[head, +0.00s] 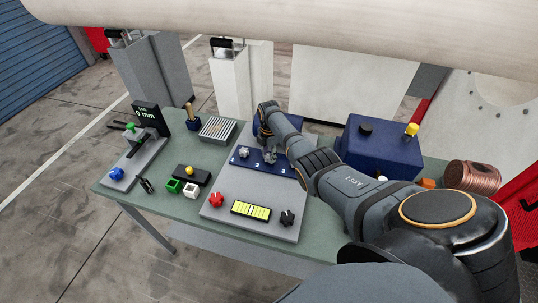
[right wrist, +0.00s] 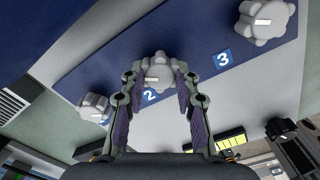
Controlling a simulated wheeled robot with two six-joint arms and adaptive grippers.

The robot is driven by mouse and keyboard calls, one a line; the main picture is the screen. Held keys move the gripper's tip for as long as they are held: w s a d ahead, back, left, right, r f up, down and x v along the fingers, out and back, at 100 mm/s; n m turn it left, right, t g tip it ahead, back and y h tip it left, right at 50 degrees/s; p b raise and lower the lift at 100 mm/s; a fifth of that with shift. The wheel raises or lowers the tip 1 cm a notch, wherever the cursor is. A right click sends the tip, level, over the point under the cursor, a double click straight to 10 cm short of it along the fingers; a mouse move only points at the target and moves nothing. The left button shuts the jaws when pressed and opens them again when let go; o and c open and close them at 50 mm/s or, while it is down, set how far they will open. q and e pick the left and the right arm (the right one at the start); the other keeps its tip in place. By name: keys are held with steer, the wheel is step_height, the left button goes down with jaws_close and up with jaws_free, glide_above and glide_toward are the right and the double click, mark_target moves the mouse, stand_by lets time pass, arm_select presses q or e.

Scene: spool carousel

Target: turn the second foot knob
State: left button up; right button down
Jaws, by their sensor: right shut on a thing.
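The second foot knob (right wrist: 158,66) is a light grey lobed knob beside the label 2 on a dark blue strip (right wrist: 112,48). My right gripper (right wrist: 158,76) is shut on it, one finger on each side, in the right wrist view. In the head view the right gripper (head: 268,150) reaches down to the same strip, and its wrist partly covers the area. Knob 1 (head: 243,152) stands to the left of it and also shows in the right wrist view (right wrist: 95,106). Knob 3 (right wrist: 268,20) stands apart beside the label 3. My left gripper is not in view.
The grey panel (head: 225,228) also carries a red knob (head: 216,199), a black knob (head: 287,217) and a yellow-green display (head: 251,210). A blue box (head: 370,150) and a copper spool (head: 472,177) stand right. A large pale roll (head: 300,28) spans above.

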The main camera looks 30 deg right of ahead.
steer(key=c, duration=1)
jaws_free()
step_height(320, 180, up, 12)
steer(key=shift+r, duration=0.1)
